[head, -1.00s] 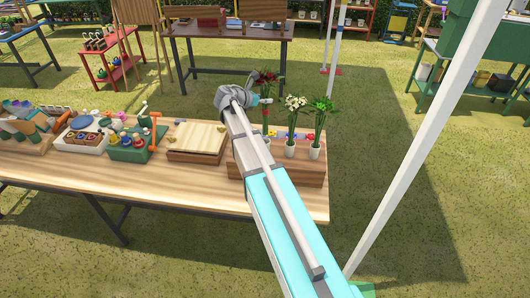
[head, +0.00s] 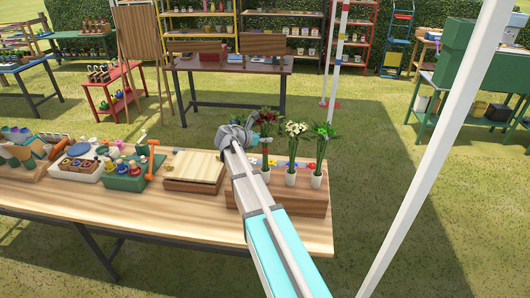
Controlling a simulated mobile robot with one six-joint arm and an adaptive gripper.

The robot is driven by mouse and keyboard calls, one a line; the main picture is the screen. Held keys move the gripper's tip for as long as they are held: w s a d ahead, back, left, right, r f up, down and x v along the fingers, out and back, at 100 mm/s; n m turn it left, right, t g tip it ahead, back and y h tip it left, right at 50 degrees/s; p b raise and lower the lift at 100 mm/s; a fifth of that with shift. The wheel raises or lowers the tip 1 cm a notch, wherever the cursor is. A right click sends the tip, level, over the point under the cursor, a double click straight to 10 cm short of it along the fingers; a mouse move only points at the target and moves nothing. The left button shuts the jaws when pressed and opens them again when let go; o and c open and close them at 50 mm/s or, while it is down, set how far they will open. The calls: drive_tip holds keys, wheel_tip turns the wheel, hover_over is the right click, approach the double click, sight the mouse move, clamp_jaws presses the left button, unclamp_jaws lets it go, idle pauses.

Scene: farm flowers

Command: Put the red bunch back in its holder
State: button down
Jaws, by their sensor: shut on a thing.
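The red bunch (head: 268,117), dark red flowers with green leaves, is at the left of a row of bunches in the head view. My gripper (head: 257,138) is at its left side, shut on it just below the flowers. The bunch looks upright, above the left part of the wooden stand (head: 300,203). My arm partly covers the stand. I cannot tell whether the red bunch's stems are inside a holder.
A wooden board (head: 195,166) lies left of my arm on the table (head: 150,212). A green caddy (head: 130,178) and a white tray (head: 82,170) stand farther left. Small coloured items lie behind the cups. A white pole (head: 435,150) rises at the right.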

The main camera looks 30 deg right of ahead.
sight(265, 146)
drive_tip(key=shift+f, duration=0.25)
drive_tip(key=shift+f+b, duration=1.85)
drive_tip(key=shift+b, duration=0.1)
drive_tip(key=shift+f, duration=0.1)
drive_tip(key=shift+c, duration=2.2)
unclamp_jaws()
drive_tip(key=shift+r, duration=0.25)
drive_tip(key=p+v, duration=0.4)
drive_tip(key=v, duration=0.8)
drive_tip(key=shift+p, duration=0.35)
drive_tip(key=shift+s, duration=0.1)
